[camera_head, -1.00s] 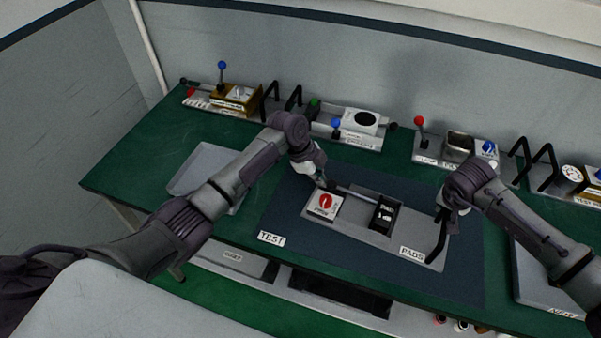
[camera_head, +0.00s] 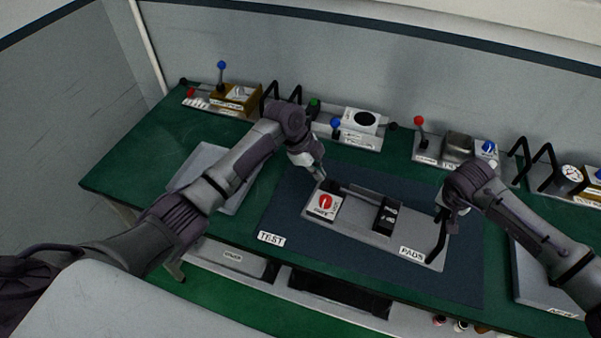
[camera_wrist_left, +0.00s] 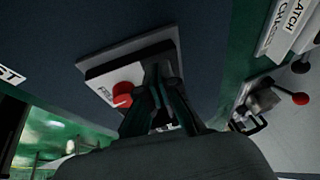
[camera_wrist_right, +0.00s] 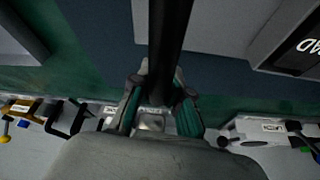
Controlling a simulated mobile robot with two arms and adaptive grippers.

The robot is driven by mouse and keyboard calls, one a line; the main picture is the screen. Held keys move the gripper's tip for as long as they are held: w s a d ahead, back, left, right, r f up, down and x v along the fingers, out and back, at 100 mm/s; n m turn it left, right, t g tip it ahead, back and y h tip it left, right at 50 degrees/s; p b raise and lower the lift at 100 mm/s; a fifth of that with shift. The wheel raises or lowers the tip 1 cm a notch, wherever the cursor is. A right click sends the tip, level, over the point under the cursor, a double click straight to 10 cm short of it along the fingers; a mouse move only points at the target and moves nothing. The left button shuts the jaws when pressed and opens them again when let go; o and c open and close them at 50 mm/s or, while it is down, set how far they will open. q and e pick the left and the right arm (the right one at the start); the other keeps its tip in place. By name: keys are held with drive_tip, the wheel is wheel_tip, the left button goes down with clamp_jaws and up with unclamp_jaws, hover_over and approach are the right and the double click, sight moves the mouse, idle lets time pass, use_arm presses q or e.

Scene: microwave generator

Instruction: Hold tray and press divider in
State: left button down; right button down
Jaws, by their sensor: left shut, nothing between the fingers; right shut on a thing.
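The grey tray (camera_head: 371,238), labelled PADS, lies on the dark blue mat. At its left end is a white block with a red knob (camera_head: 325,202); at its middle right stands a dark divider-like block (camera_head: 386,215) with white lettering. My left gripper (camera_head: 322,178) is shut and empty, just above the back edge of the white block; the left wrist view shows its fingertips (camera_wrist_left: 157,72) beside the red knob. My right gripper (camera_head: 445,208) is shut on the tray's black handle (camera_head: 437,238) at the right end; the handle (camera_wrist_right: 169,35) runs between its fingers in the right wrist view.
Several fixtures with coloured levers line the back of the green bench (camera_head: 130,172). A grey plate (camera_head: 205,165) lies left of the mat (camera_head: 290,215), and another panel (camera_head: 535,275) lies at the right. The mat's front part is clear.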

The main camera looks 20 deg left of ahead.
use_arm(q)
drive_tip(key=shift+a+r, duration=0.25)
drive_tip(key=shift+a, duration=0.05)
use_arm(e)
drive_tip(key=shift+f, duration=0.1)
use_arm(q)
drive_tip(key=shift+a+r, duration=0.15)
drive_tip(key=shift+r, duration=0.15)
use_arm(e)
drive_tip(key=c, duration=1.1)
unclamp_jaws()
use_arm(q)
drive_tip(key=v, duration=1.1)
use_arm(e)
drive_tip(key=shift+o, duration=0.2)
use_arm(q)
drive_tip(key=shift+r, duration=0.15)
